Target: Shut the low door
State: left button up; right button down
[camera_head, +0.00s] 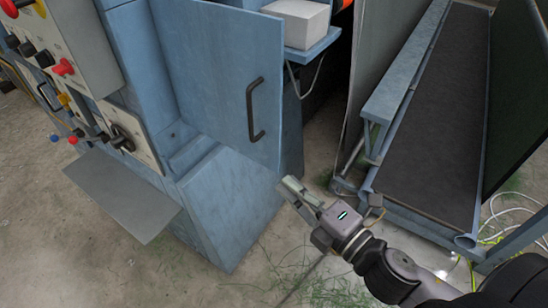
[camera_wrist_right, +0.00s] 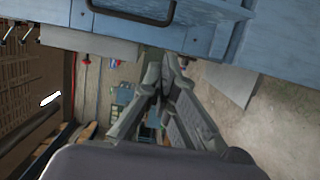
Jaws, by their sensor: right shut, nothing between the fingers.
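The low door (camera_head: 225,75) is a blue metal panel with a black bar handle (camera_head: 255,110) near its right edge. It stands ajar from the blue machine, with a recess showing below and left of its lower edge. My right gripper (camera_head: 292,192) is shut and empty, below and right of the handle, and apart from it in the picture. In the right wrist view the shut fingers (camera_wrist_right: 165,70) point toward the blue machine, and the handle (camera_wrist_right: 130,14) shows at the top edge. My left gripper is out of view.
A control panel (camera_head: 75,50) with knobs and levers is at the left, above a grey plate (camera_head: 122,192). A blue shelf (camera_head: 312,45) holds a white block (camera_head: 297,20). A dark conveyor belt (camera_head: 430,110) stands at the right, with loose cables beside it. Concrete floor lies in front.

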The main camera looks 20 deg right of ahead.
jog(key=w+b, duration=0.1)
jog(key=w, duration=0.1)
jog(key=p, duration=0.1)
send_near(258, 135)
jog(key=a+x, duration=0.1)
jog(key=x, duration=0.4)
jog(key=shift+d, duration=0.45)
